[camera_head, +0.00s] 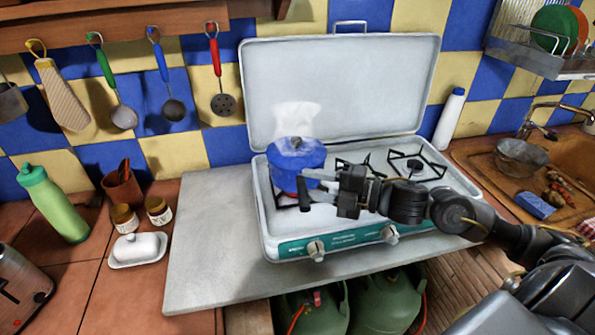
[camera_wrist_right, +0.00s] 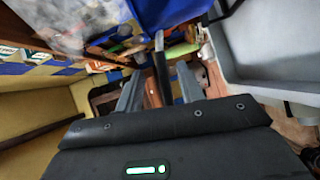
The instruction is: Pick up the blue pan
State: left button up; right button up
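The blue pan (camera_head: 296,160) sits on the left burner of the camping stove (camera_head: 350,225), with whitish steam above it. Its dark handle (camera_head: 303,196) points toward the stove's front. My right gripper (camera_head: 316,186) reaches in from the right, at the handle. In the right wrist view, the blue pan (camera_wrist_right: 175,12) is at the top, and its handle (camera_wrist_right: 161,68) shows between the two spread fingers of the right gripper (camera_wrist_right: 159,88). There are gaps beside the handle, so the fingers look open around it. My left gripper is not in view.
The stove's raised lid (camera_head: 340,85) stands behind the pan. A white bottle (camera_head: 449,118) is right of the lid. A butter dish (camera_head: 138,248), jars and a green bottle (camera_head: 55,205) are on the left counter. Utensils hang on the wall. The grey board (camera_head: 205,240) left of the stove is clear.

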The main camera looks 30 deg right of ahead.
aim_at(299, 178)
jog(key=p+x, duration=0.2)
jog(key=x, duration=0.3)
jog(key=shift+s+a+f, duration=0.1)
jog(key=shift+f, duration=0.05)
grip_shut()
dwell(0.4)
